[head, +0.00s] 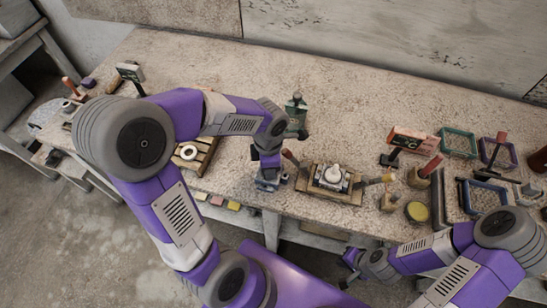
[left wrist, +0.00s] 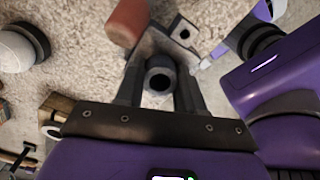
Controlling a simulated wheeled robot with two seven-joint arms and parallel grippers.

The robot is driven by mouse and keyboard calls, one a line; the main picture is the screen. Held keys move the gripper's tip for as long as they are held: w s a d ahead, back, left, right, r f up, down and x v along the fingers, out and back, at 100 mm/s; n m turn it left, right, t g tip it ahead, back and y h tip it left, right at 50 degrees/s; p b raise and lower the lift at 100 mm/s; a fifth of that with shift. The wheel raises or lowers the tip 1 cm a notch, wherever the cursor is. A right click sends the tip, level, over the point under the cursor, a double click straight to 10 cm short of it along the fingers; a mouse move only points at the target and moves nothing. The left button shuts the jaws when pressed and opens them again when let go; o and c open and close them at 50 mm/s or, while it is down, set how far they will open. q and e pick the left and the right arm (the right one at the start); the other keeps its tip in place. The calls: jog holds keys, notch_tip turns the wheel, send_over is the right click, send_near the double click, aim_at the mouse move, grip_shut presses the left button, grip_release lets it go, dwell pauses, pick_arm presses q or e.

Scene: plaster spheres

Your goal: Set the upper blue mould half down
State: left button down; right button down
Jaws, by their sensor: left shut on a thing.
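My left gripper (head: 268,182) is low at the bench's front edge, left of the wooden block with a white plaster piece (head: 333,175). In the left wrist view its fingers (left wrist: 160,95) are shut on a dark piece with a round hole (left wrist: 160,78), which I take for the upper blue mould half. Its blue colour does not show clearly, and in the head view the gripper mostly hides it. I cannot tell whether it touches the bench. My right gripper (head: 347,271) is in front of the bench, apart from the things on it, and looks open and empty.
A wooden rack with a white ring (head: 188,152) stands left of my left gripper. A green tool (head: 297,113) stands behind it, and a red handle (head: 290,157) is close on its right. A mallet (head: 425,171) and trays (head: 459,143) are at right. The bench's back middle is clear.

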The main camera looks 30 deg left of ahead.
pick_arm(q)
jog(key=w+f, duration=0.1)
jog(key=w, duration=0.1)
jog(key=w+a+f+b, duration=0.1)
jog(key=w+f, duration=0.1)
jog(key=shift+f, duration=0.25)
jog(key=shift+f, duration=0.15)
jog(key=c, duration=0.7)
grip_release()
jog(key=shift+s, duration=0.1)
